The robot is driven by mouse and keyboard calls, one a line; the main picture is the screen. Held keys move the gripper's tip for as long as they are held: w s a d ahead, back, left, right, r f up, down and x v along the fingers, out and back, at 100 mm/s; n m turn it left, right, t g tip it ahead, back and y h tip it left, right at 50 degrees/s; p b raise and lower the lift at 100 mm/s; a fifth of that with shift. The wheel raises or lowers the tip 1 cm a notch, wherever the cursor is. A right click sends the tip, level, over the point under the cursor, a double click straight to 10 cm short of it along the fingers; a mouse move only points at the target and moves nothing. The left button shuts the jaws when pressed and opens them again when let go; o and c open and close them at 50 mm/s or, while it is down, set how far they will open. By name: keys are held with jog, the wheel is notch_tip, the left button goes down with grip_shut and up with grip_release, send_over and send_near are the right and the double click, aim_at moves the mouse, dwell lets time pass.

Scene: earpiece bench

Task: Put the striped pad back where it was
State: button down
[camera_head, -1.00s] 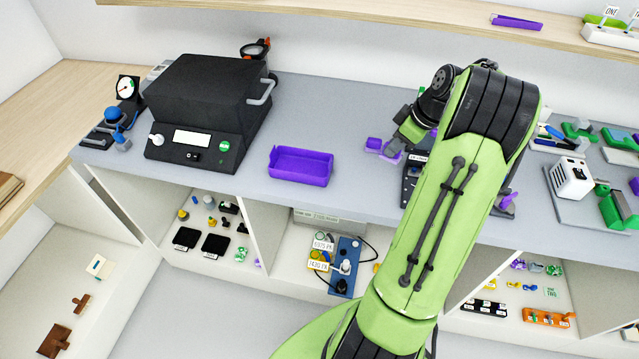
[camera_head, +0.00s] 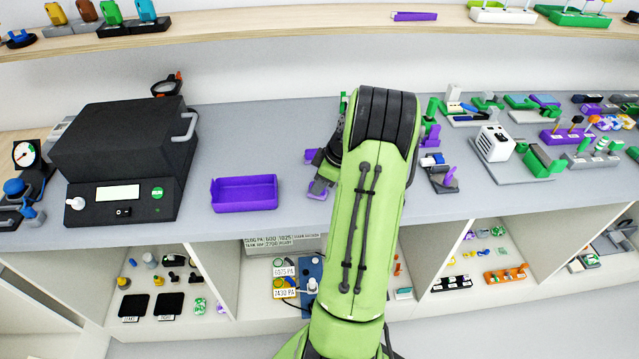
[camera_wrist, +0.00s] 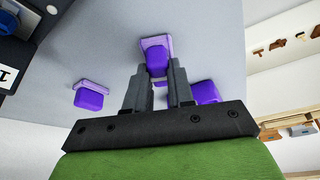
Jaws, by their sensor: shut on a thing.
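My gripper (camera_wrist: 158,72) shows in the wrist view with its two dark fingers close together. A purple block with a paler purple plate (camera_wrist: 157,54) sits between the fingertips, and the jaws appear shut on it. I cannot make out stripes on it, so I cannot tell whether it is the striped pad. Two more purple blocks are near: one at the left (camera_wrist: 89,97) on a pale plate, one at the right (camera_wrist: 206,92) partly behind a finger. A small purple piece (camera_head: 319,189) shows on the bench beside the arm.
A purple tray (camera_head: 245,207) stands on the grey bench (camera_head: 255,150), right of a black machine (camera_head: 115,160). A white block device (camera_head: 494,146) and several small fixtures stand at the right. A shelf (camera_head: 300,23) runs along the back. Open cubbies lie below the bench.

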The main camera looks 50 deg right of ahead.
jog(key=shift+f, duration=0.2)
jog(key=c, duration=1)
grip_release()
